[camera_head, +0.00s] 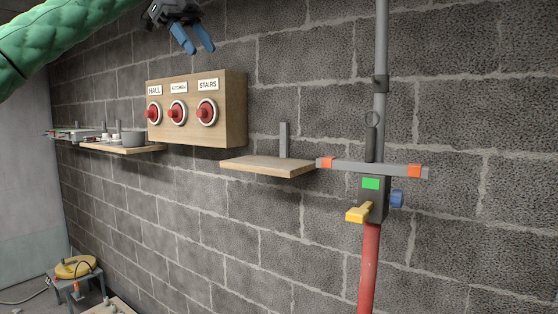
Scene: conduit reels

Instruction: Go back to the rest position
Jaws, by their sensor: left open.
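My left gripper (192,38) is at the top of the view, above the wooden box. Its two blue fingers are apart and point downward, with nothing between them. My left arm comes in from the upper left in a green quilted sleeve. The wooden box (238,110) is on the block wall and carries three red round knobs labelled HALL, KITCHEN and STAIRS. The gripper is clear of the box. My right gripper is not in view.
An empty wooden shelf (266,166) juts from the wall beside a vertical pipe (381,45) with a grey crossbar (375,167) and yellow lever (357,214). A yellow reel (74,268) sits on a low stand.

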